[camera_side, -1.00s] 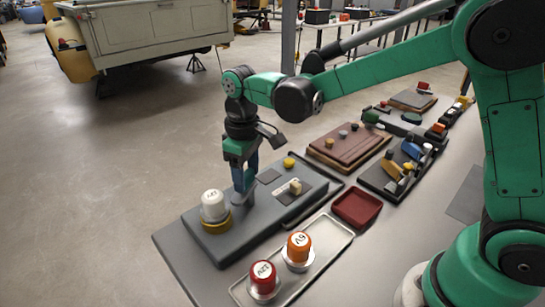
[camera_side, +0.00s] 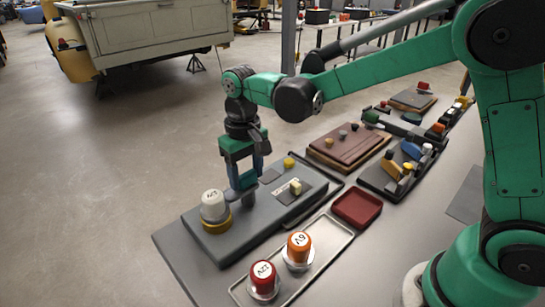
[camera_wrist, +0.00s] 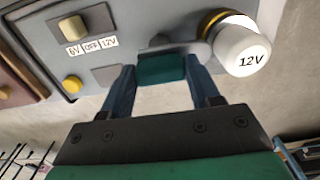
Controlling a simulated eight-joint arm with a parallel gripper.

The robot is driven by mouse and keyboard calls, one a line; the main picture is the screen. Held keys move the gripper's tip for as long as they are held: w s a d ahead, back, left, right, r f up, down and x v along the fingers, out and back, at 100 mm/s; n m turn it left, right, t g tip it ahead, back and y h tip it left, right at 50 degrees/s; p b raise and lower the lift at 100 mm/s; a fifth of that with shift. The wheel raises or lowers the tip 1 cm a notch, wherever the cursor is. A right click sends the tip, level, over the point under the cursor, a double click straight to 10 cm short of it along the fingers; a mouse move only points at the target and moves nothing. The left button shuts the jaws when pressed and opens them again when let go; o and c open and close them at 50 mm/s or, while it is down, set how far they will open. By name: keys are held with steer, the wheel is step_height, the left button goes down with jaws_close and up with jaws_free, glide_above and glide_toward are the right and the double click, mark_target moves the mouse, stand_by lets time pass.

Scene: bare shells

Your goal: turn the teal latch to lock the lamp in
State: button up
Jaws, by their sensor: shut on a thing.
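The white lamp (camera_side: 214,204) marked 12V stands upright in a yellow ring (camera_side: 217,226) at the near end of the grey panel (camera_side: 262,222). In the wrist view the lamp (camera_wrist: 241,50) is to the right of my gripper. The teal latch (camera_wrist: 161,69) lies between the two blue fingers of my gripper (camera_wrist: 162,78), which is shut on it. A grey arm or hub shows behind the latch, towards the lamp. In the side view my gripper (camera_side: 243,188) points down just behind the lamp, and its fingers partly hide the latch.
The panel also carries a cream switch knob (camera_side: 295,187) by the 6V/OFF/12V label and a yellow button (camera_side: 289,163). A metal tray (camera_side: 325,251) holds a red lamp (camera_side: 263,275) and an orange lamp (camera_side: 299,246). A dark red tray (camera_side: 357,208) lies to the right.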

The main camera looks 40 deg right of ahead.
mark_target(246, 173)
steer(key=o, duration=1.3)
steer(key=shift+r, duration=2.8)
steer(key=s+d+t, duration=0.2)
steer(key=s, duration=0.1)
steer(key=s+d+t, duration=0.2)
steer(key=s, duration=0.2)
steer(key=s+d+t, duration=0.3)
steer(key=shift+s+d, duration=0.1)
steer(key=shift+s, duration=0.05)
